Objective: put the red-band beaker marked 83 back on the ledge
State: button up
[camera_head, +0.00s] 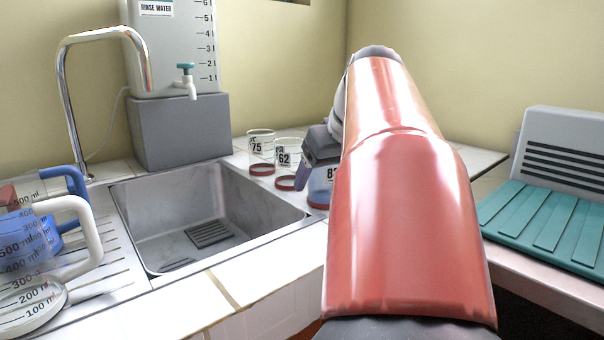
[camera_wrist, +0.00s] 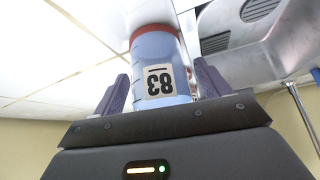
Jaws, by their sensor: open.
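The red-band beaker marked 83 (camera_wrist: 158,57) has bluish contents or tint, a white label and a red band at its base. It appears upside down in the wrist view, its base against white tiles beside the sink. My gripper (camera_wrist: 163,88) is open, with one finger on each side of the beaker; small gaps show beside it. In the head view the beaker (camera_head: 319,190) is partly hidden by my gripper (camera_head: 319,150) and arm. It stands on the tiled ledge (camera_head: 262,302) at the sink's right, upright as far as I can see.
Beakers marked 62 (camera_head: 288,163) and 75 (camera_head: 260,150) stand close by, to its left. The sink (camera_head: 170,215) has a tall tap (camera_head: 65,100). A teal ribbed rack (camera_head: 545,220) is at right.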

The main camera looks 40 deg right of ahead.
jog(key=shift+r, duration=0.25)
jog(key=p+v, duration=0.2)
jog(key=v, duration=0.9)
jog(key=shift+s+r+p, duration=0.3)
